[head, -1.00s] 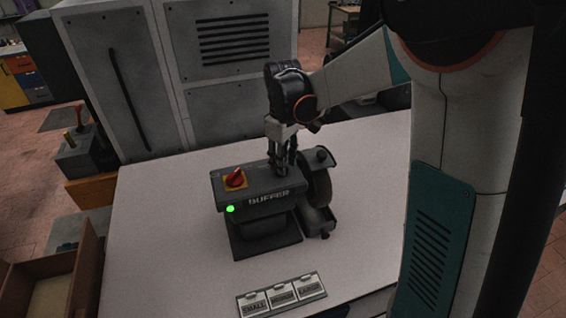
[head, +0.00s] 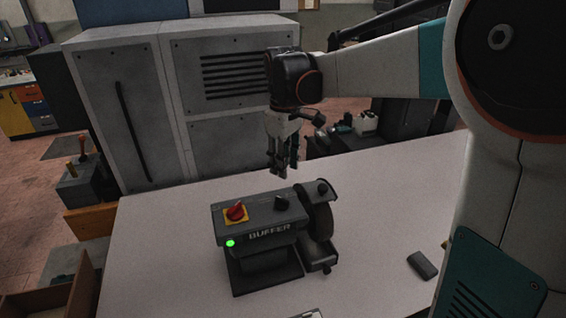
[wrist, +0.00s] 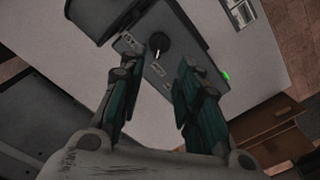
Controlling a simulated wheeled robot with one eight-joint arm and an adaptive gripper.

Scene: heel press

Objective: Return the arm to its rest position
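My gripper (head: 283,163) hangs from my bent arm above and behind the buffer machine (head: 262,250) in the head view, its fingers pointing down. In the wrist view my gripper (wrist: 150,92) has its two teal-padded fingers apart, with nothing between the pads. The buffer machine also shows in the wrist view (wrist: 190,68), with its black knob (wrist: 160,42) beyond the fingertips. In the head view the machine has a red switch (head: 236,212) on a yellow plate, a black knob (head: 281,203) and a lit green lamp (head: 230,243).
The buffer stands on a pale table (head: 155,245). A dark block (head: 422,265) lies to its right. Grey cabinets (head: 150,115) stand behind the table, and a wooden box (head: 35,300) is at the lower left. The space around my gripper looks clear.

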